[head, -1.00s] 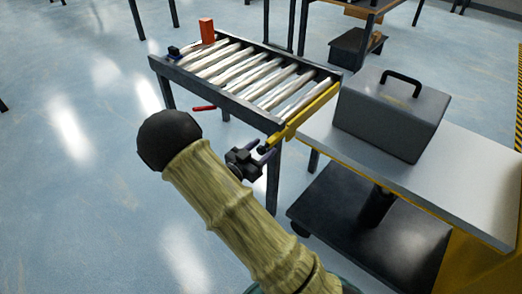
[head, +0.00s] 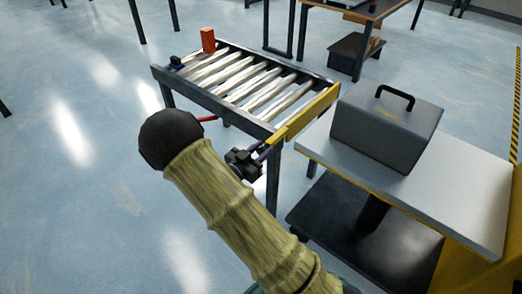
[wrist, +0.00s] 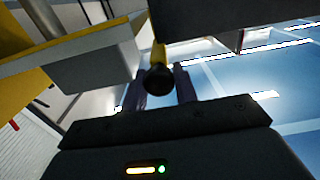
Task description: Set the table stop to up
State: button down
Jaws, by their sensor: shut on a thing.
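The table stop is a yellow bar (head: 312,110) across the near right end of the roller table (head: 207,97). It stands at about the level of the rollers. Its handle ends in a black knob (wrist: 158,79), seen in the wrist view below a short yellow stem. My gripper (head: 266,151) is at the near corner of the table, by the left end of the yellow bar. In the wrist view, its two fingers (wrist: 161,88) sit on either side of the knob and are shut on it. The knob is hard to make out in the head view.
An orange block (head: 208,40) and a small blue-black part (head: 176,63) are at the table's far left. A red lever (head: 207,118) sticks out on the near side. A grey case (head: 385,130) stands on the white-topped bench (head: 450,190) at right.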

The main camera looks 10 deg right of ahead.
notch_tip(320, 180, up, 2)
jog(key=shift+p, duration=0.45)
jog(key=c, duration=1.1)
grip_release()
jog(key=shift+f, duration=0.1)
jog(key=p+v, duration=0.3)
jog(key=v, duration=1.4)
jog(key=shift+s+a, duration=0.15)
jog(key=shift+a, duration=0.05)
